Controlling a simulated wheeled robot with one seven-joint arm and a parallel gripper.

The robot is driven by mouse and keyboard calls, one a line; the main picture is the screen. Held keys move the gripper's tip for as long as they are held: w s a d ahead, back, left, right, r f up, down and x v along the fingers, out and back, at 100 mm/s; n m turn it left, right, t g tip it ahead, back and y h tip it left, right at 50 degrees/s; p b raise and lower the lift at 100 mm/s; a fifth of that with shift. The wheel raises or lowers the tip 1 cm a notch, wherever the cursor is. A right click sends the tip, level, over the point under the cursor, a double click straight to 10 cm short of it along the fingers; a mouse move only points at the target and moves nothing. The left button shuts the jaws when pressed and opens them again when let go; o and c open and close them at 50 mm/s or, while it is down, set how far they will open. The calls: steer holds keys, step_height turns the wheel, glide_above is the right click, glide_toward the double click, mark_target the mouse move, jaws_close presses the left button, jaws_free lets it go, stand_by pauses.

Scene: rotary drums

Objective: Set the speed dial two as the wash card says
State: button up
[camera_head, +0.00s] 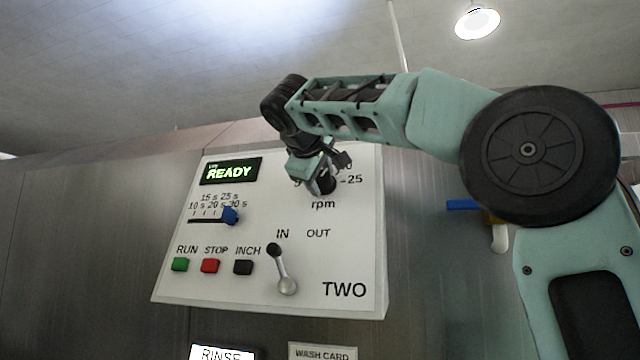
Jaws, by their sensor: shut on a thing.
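The control panel marked TWO (340,268) stands upright on the metal drum wall. Its speed dial (326,186) is a dark round knob above the word "rpm". My gripper (322,180) is at the dial, shut on it, and hides most of its face and scale.
The panel has a lit READY display (231,171), a blue slider (230,215), green, red and black buttons (211,266) and an IN/OUT lever (283,272) below the dial. A RINSE sign (221,353) is at the bottom. A blue-handled valve (463,205) is to the right, partly behind my arm.

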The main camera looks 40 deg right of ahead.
steer(key=shift+f+m, duration=0.1)
steer(key=shift+m, duration=0.6)
steer(key=shift+b, duration=0.3)
steer(key=o, duration=0.7)
steer(key=shift+o, duration=0.2)
steer(key=shift+s+a, duration=0.1)
steer(key=p+v, duration=0.1)
steer(key=v, duration=1.6)
steer(key=shift+a, duration=0.1)
